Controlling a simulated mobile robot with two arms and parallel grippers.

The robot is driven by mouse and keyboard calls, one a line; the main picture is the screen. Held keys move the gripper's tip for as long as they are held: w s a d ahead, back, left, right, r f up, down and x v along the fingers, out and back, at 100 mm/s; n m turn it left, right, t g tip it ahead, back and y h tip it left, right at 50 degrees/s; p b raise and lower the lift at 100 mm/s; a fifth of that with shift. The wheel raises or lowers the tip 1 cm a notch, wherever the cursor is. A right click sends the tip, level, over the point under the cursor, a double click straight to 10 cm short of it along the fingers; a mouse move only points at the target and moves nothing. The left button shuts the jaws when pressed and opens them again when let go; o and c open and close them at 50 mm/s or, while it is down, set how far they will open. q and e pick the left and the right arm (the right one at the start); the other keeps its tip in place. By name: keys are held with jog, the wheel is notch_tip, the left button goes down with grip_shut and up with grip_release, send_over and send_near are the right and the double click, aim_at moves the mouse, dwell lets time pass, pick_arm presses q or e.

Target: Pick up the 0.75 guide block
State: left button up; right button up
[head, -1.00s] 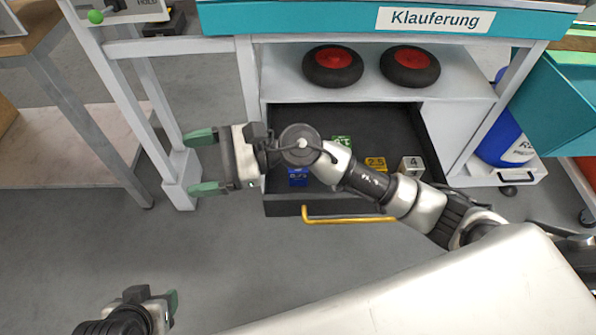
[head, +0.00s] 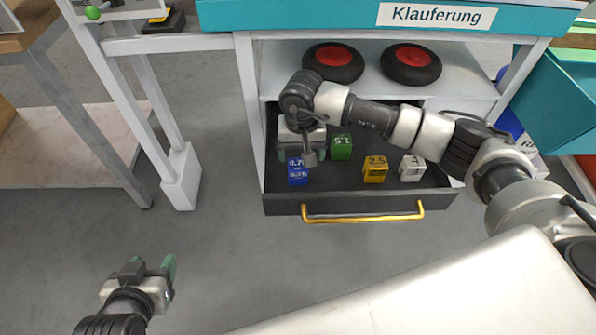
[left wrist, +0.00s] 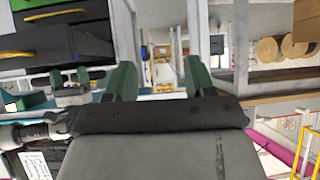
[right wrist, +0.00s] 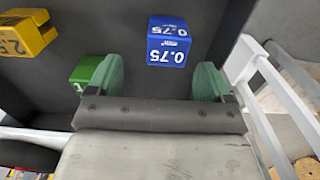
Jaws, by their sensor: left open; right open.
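The blue 0.75 guide block (head: 298,172) stands at the left of the open drawer (head: 285,205), with its number on top and front. It also shows in the right wrist view (right wrist: 168,42), ahead of and between the fingers but not gripped. My right gripper (head: 301,152) is over the drawer just behind the block, open and empty; its wrist partly hides the fingers. It also shows in the right wrist view (right wrist: 166,80). My left gripper (head: 153,268) is open and empty over the floor at lower left, and its fingers show in the left wrist view (left wrist: 158,80).
A green block (head: 341,147), a yellow 2.5 block (head: 375,169) and a white 4 block (head: 411,168) stand in the same drawer. The drawer has a yellow handle (head: 362,218). Two black wheels with red hubs (head: 411,64) lie on the shelf above. A table leg (head: 181,180) stands left.

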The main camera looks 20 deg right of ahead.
aim_at(298, 164)
jog(key=f, duration=0.1)
jog(key=f+b, duration=0.1)
jog(key=f, duration=0.1)
jog(key=a+f, duration=0.1)
jog(key=shift+s+f, duration=0.1)
jog(key=shift+f, duration=0.55)
pick_arm(q)
jog(key=w+r+t, duration=0.1)
jog(key=w+d+r+t, duration=0.1)
jog(key=w+r+t+h, duration=0.1)
jog(key=shift+d+r+t, duration=0.25)
jog(key=shift+r+t, duration=0.1)
jog(key=shift+t, duration=0.05)
pick_arm(e)
jog(key=c, duration=1)
jog(key=shift+r, duration=0.1)
jog(key=shift+c, duration=0.2)
